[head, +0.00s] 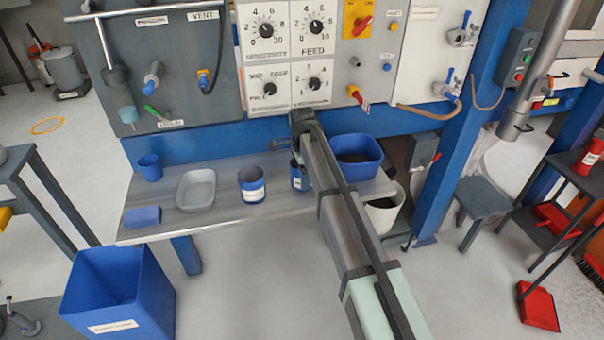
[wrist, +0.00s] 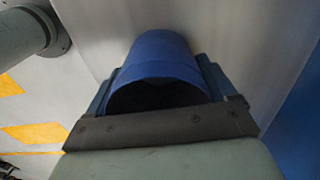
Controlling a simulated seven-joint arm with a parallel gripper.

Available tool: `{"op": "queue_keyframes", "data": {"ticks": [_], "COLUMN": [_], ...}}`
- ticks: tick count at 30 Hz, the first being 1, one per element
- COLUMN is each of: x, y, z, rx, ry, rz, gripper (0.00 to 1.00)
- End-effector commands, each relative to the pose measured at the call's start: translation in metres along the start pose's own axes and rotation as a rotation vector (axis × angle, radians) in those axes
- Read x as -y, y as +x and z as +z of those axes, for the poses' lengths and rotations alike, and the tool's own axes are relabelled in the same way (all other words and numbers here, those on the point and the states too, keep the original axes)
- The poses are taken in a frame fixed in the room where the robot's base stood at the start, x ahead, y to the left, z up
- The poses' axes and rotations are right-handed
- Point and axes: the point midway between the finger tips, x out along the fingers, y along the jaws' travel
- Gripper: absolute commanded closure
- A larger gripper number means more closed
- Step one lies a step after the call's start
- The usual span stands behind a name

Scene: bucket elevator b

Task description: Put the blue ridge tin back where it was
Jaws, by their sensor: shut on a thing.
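My gripper (wrist: 163,85) is shut on a blue tin (wrist: 163,55), with one finger on each side of it. The tin's dark open mouth faces the wrist camera. In the head view this tin (head: 298,181) shows only in part, with a pale label, behind my arm at the grey bench. I cannot tell whether its base touches the bench. A second blue tin with a white label (head: 252,187) stands upright on the bench to its left. No ridges can be made out on either tin.
On the grey bench (head: 225,217) are a blue cup (head: 150,167), a grey tray (head: 196,189), a blue block (head: 142,216) and a blue tub (head: 356,161). The control panel (head: 290,50) rises behind. A large blue bin (head: 118,295) stands in front at left.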

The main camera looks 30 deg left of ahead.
Motion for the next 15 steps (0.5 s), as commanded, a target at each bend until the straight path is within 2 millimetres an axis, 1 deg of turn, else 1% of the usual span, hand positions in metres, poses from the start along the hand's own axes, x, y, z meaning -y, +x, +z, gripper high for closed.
{"op": "queue_keyframes", "data": {"ticks": [4, 5, 9, 15], "x": [0.0000, 0.0001, 0.0000, 0.0000], "y": [0.0032, 0.0029, 0.0027, 0.0025], "z": [0.0000, 0.0000, 0.0000, 0.0000], "rx": [0.000, 0.000, 0.000, 0.000], "ry": [0.000, 0.000, 0.000, 0.000], "rz": [0.000, 0.000, 0.000, 0.000], "gripper": [0.70, 0.12, 0.00, 0.00]}}
